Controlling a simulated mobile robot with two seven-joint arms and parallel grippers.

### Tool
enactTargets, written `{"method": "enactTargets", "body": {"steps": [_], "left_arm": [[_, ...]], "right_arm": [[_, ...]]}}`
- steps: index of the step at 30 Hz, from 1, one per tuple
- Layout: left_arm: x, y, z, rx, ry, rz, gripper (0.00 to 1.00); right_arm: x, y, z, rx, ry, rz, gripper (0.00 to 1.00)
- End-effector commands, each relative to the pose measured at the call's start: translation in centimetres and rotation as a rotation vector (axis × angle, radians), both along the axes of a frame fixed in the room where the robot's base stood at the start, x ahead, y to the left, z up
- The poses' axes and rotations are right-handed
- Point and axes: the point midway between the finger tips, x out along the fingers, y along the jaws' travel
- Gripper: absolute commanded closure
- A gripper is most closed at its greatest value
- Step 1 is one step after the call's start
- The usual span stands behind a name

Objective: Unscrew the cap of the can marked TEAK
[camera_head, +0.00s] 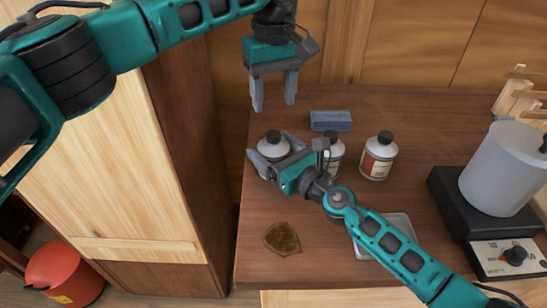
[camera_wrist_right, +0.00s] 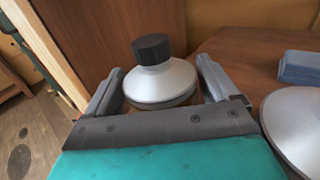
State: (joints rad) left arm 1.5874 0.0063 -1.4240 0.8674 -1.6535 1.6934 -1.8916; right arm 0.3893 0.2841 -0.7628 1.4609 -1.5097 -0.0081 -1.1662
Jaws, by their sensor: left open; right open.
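Three grey-shouldered cans with black caps stand upright on the brown worktop: a left can (camera_head: 272,145), a middle can (camera_head: 336,157) partly behind my right arm, and a right can (camera_head: 378,156) with a red and white label. I cannot read the word TEAK on any of them. My right gripper (camera_head: 269,158) is open, with its fingers on either side of the left can; that can also shows in the right wrist view (camera_wrist_right: 160,82), its black cap (camera_wrist_right: 152,48) on. I cannot tell whether the fingers touch it. My left gripper (camera_head: 273,98) is open and empty, above and behind the left can.
A blue-grey block (camera_head: 331,120) lies behind the cans. A grey pot (camera_head: 503,168) stands on a black heater at right. A tall wooden panel (camera_head: 110,150) rises left of the worktop.

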Motion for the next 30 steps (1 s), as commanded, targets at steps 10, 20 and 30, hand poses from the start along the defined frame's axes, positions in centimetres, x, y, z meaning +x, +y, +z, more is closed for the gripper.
{"method": "enactTargets", "body": {"steps": [10,20,30], "left_arm": [[-0.01,-0.01,0.0,0.0,0.0,0.0,0.43],[-0.01,-0.01,0.0,0.0,0.0,0.0,0.43],[0.0,-0.01,0.0,0.0,0.0,-0.009,0.43]], "right_arm": [[0.0,0.01,-0.03,-0.001,0.001,0.0,0.22],[-0.01,0.01,-0.02,0.001,0.001,0.0,0.54],[-0.01,0.01,-0.02,0.0,0.001,0.0,0.86]]}}
